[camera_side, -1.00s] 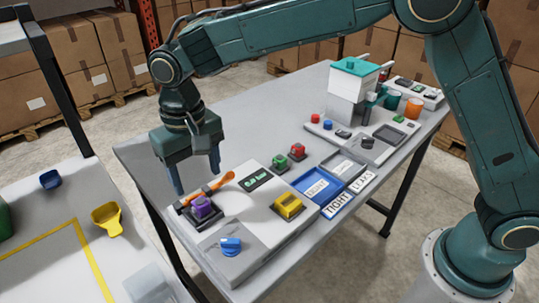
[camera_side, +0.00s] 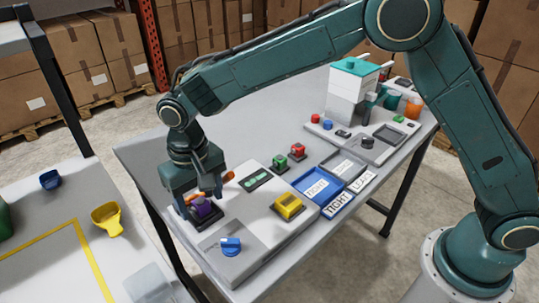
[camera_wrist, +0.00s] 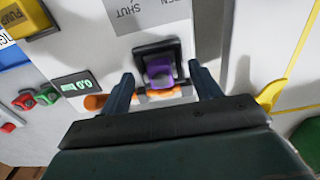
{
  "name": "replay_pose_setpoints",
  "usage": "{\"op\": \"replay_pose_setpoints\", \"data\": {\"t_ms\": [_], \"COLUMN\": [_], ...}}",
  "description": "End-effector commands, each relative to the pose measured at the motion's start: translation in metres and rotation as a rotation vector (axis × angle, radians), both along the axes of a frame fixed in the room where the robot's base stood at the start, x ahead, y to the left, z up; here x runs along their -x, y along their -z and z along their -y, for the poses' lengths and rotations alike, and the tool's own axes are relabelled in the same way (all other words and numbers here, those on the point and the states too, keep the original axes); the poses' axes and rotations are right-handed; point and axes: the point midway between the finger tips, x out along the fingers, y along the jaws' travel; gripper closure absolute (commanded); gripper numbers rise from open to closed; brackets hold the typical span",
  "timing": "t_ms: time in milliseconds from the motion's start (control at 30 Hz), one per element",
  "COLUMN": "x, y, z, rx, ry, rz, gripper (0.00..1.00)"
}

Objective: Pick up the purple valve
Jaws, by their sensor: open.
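The purple valve (camera_side: 204,207) sits on its dark square base on the white panel, at the panel's far left end. My gripper (camera_side: 203,200) is lowered over it, with its fingers pointing down. In the wrist view the purple valve (camera_wrist: 160,72) shows between the two fingertips, and my gripper (camera_wrist: 163,82) is open, one finger on each side with gaps. An orange lever (camera_wrist: 160,92) lies just behind the valve, partly hidden by my gripper in the side view.
A blue knob (camera_side: 230,246) and a yellow block (camera_side: 288,206) are on the same panel. Green and red buttons (camera_side: 288,156) and a blue tray (camera_side: 318,186) are to the right. A dispenser (camera_side: 352,92) stands at the back right.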

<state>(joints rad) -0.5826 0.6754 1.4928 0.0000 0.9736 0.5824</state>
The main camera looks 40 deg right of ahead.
Motion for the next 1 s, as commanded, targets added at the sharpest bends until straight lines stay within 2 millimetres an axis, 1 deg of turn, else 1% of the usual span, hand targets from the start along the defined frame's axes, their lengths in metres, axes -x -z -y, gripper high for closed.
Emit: {"op": "replay_pose_setpoints", "data": {"t_ms": [133,567,667,800,833,1000], "x": [0.0001,0.0000,-0.0001,-0.0001,-0.0001,-0.0002], "y": [0.0051,0.0045,0.0045,0.0044,0.0044,0.0042], "z": [0.0001,0.0000,0.0001,0.0000,0.0000,0.0000], "rx": [0.000,0.000,0.000,0.000,0.000,-0.001], "ry": [0.000,0.000,0.000,0.000,0.000,0.000], "rz": [0.000,0.000,0.000,0.000,0.000,0.001], "gripper": [0.37,0.37,0.55,0.82,0.87,0.87]}}
